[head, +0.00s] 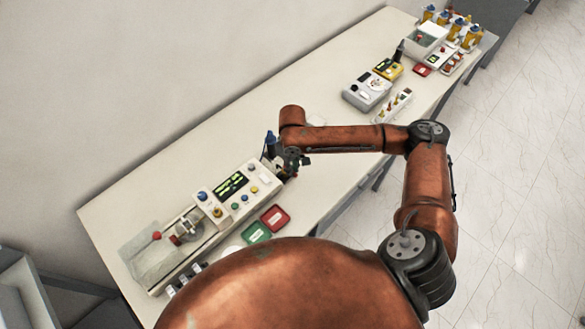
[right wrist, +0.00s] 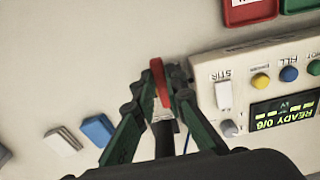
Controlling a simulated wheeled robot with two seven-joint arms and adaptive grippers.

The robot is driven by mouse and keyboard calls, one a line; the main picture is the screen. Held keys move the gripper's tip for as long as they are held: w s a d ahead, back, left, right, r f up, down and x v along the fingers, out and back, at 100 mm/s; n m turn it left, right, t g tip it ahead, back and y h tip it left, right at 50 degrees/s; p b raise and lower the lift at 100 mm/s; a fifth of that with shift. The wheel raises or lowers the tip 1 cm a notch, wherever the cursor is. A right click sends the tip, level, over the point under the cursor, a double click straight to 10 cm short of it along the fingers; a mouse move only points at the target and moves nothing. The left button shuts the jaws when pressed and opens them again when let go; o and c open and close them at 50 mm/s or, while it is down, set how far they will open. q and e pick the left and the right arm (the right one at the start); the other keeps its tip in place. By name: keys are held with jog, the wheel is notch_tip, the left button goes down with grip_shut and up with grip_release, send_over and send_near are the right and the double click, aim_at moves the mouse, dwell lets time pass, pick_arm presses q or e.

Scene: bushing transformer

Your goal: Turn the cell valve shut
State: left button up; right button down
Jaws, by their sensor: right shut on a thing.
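My right gripper (head: 291,160) is beside the right end of the white test unit. In the right wrist view its dark green fingers (right wrist: 162,92) are closed around a narrow red piece (right wrist: 159,82). A pale grey part shows below that piece, between the fingers; what it joins is hidden. I cannot tell whether this red piece is the cell valve's handle. A small red knob (head: 156,236) stands at the unit's left end by the metal cell part (head: 185,229). My left gripper is out of view.
The test unit (right wrist: 255,60) has coloured buttons and a lit display reading "READY 0/6". Red (head: 275,217) and green (head: 256,232) trays lie in front of it. Blue (right wrist: 97,130) and pale (right wrist: 63,140) blocks are near my gripper. Instruments and bottles stand at the bench's far end; its middle is clear.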

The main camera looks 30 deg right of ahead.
jog(key=shift+d+r+n+p, duration=0.15)
jog(key=shift+n+p, duration=0.35)
jog(key=shift+p, duration=0.45)
jog(key=shift+w+d+n+p, duration=0.3)
jog(key=shift+w+n+p, duration=0.45)
jog(key=shift+n+p, duration=1.65)
jog(key=shift+w+d+n+p, duration=0.3)
jog(key=shift+w+n+p, duration=0.85)
jog(key=shift+n, duration=2.1)
jog(key=shift+w+d+n+p, duration=0.3)
jog(key=shift+w+n+p, duration=0.1)
jog(key=shift+n+p, duration=2.15)
jog(key=shift+n+b, duration=0.3)
jog(key=shift+n, duration=0.1)
jog(key=c, duration=2)
grip_release()
jog(key=shift+o, duration=0.2)
